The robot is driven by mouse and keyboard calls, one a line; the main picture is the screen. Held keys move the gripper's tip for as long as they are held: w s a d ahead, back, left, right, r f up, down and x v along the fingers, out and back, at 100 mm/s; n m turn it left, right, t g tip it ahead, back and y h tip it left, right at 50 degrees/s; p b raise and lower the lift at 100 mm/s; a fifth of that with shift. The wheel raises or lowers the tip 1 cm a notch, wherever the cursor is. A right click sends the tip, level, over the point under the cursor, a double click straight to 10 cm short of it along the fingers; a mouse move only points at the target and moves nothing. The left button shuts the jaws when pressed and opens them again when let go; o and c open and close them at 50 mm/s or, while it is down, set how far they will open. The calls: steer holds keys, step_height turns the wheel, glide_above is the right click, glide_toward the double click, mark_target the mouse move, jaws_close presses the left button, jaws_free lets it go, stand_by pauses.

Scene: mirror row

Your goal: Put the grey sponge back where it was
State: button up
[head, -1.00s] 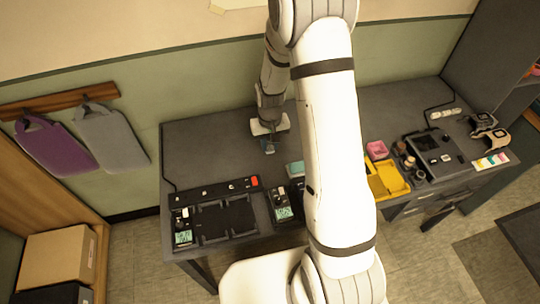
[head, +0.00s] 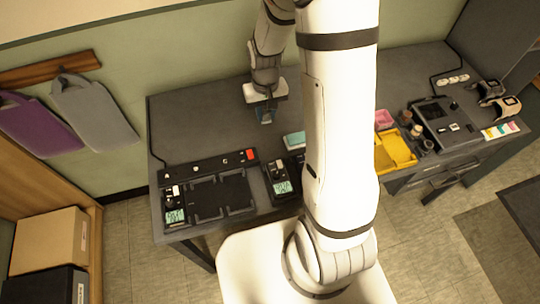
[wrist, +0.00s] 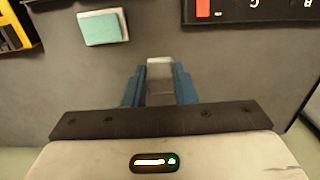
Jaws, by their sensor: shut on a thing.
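My gripper (head: 266,119) is above the back middle of the grey desk in the head view, pointing down. In the wrist view its blue fingers (wrist: 159,85) are shut on a small grey block with a paler end, which looks like the grey sponge (wrist: 160,68). The fingers hide its sides. In the head view the held piece is too small and covered to make out. A teal and white sponge-like block (wrist: 103,27) lies on the desk, apart from my gripper; it also shows in the head view (head: 294,140).
A black panel with a red switch (head: 250,155) and a dark tray (head: 222,196) lie at the desk's left front. The desk's back left is bare.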

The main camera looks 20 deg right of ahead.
steer(key=s+f, duration=0.1)
steer(key=f, duration=0.1)
steer(key=s+f+b, duration=0.1)
steer(key=f, duration=0.1)
steer(key=s+f, duration=0.1)
steer(key=f, duration=0.2)
steer(key=shift+s, duration=0.1)
steer(key=shift+f, duration=1.7)
steer(key=shift+f+b, duration=0.2)
steer(key=shift+b, duration=0.15)
steer(key=o, duration=1)
steer(key=shift+c, duration=0.2)
steer(key=shift+r, duration=0.15)
